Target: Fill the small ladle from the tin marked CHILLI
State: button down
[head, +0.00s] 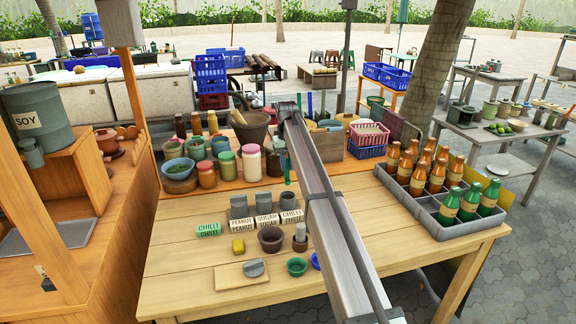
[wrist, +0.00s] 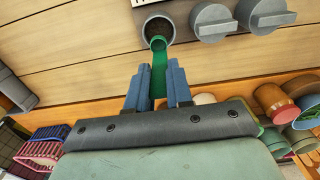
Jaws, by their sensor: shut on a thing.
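My gripper (wrist: 157,72) is shut on the green handle of the small ladle (wrist: 159,54) in the wrist view. The ladle's head is at the mouth of an open grey tin (wrist: 168,16) with dark contents. I cannot tell whether it touches them or holds any. In the head view this tin (head: 289,203) is the rightmost of three and stands behind a white CHILLI label (head: 292,217). My arm hides most of my gripper there. A separate green CHILLI block (head: 209,230) lies at the left of the row.
Two lidded grey tins, SUGAR (head: 264,204) and PEANUT (head: 239,207), stand close beside it. A bottle crate (head: 423,217) stands right.

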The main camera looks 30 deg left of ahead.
aim_at(287, 179)
jog(key=shift+f, duration=4.1)
jog(key=shift+f, duration=0.2)
jog(key=shift+f, duration=0.2)
jog(key=shift+r, duration=0.1)
jog(key=shift+r, duration=3.2)
